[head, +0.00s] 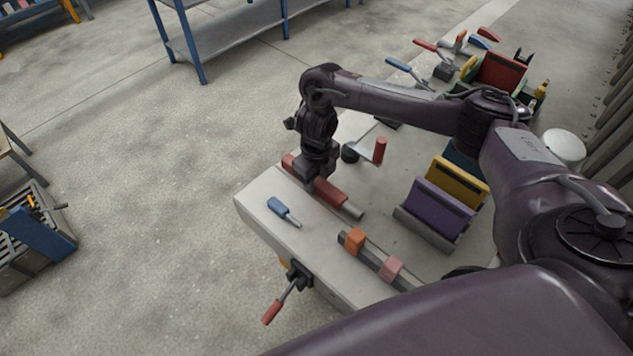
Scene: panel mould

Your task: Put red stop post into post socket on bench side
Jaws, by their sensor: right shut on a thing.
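The red stop post (329,194), a red bar with a grey end, lies along the light bench (255,204) near its left edge. My right gripper (313,178) points down over the bench and is shut on the red stop post, near its far end. The fingertips are partly hidden. A dark fitting (298,274) with a red-handled lever (272,311) sits on the bench's front side. I cannot tell whether it is the post socket. My left gripper is not in view.
A blue-handled tool (278,207) lies left of the post. A rail with an orange block (355,240) and a pink block (391,268) is nearer. A rack holds purple (440,208) and yellow (458,183) panels. A red-handled crank (379,150) stands behind the post.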

